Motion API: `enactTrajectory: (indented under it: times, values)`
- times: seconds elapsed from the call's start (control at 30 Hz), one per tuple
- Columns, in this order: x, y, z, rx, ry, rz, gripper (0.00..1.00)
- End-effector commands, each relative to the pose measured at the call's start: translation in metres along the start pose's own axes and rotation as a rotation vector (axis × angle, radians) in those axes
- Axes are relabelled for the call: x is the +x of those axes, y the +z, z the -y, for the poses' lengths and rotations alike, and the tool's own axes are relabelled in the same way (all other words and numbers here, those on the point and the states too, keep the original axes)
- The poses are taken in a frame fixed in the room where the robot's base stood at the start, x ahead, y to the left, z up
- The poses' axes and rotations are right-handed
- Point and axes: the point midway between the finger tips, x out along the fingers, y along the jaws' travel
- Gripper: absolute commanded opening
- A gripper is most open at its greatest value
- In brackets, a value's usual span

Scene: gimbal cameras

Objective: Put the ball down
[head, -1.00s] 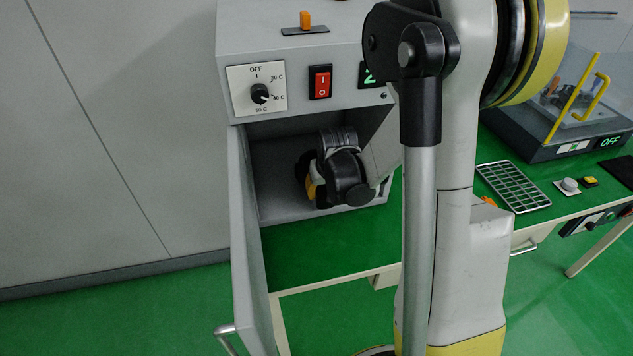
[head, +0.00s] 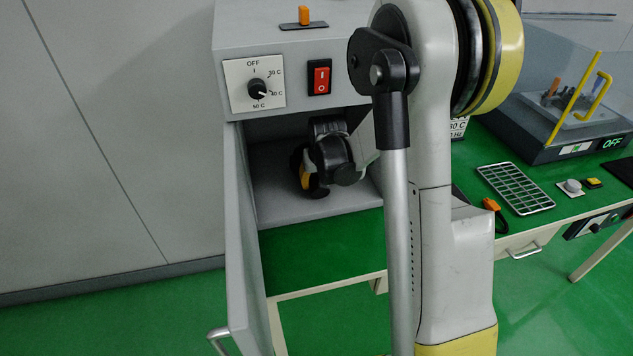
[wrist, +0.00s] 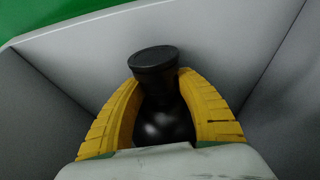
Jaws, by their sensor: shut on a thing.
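My gripper (wrist: 168,100) is inside the open grey cabinet (head: 290,212). In the wrist view its two yellow fingers are closed on both sides of the ball (wrist: 164,125), a glossy black round body with a flat black disc on top. In the head view the gripper (head: 304,178) shows as yellow and black parts near the cabinet floor, partly behind my black wrist. I cannot make out the ball there, nor tell whether it touches the cabinet floor.
The cabinet door (head: 240,240) stands open at the left. Above the opening are a temperature dial (head: 257,89) and a red switch (head: 319,79). The green tabletop (head: 320,250) in front is clear. A wire rack (head: 516,188) lies to the right.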

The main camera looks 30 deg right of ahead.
Motion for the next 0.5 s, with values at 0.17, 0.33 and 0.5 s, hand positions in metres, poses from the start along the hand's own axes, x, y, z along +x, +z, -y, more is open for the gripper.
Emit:
enactTrajectory:
  times: [0.17,0.33,0.5]
  values:
    - [0.0009,0.0004,0.0000,0.000,0.000,0.000,0.62]
    - [0.0008,0.0004,0.0000,0.000,0.000,0.000,0.62]
    - [-0.0081,-0.0018,0.0000,0.000,0.000,0.000,0.62]
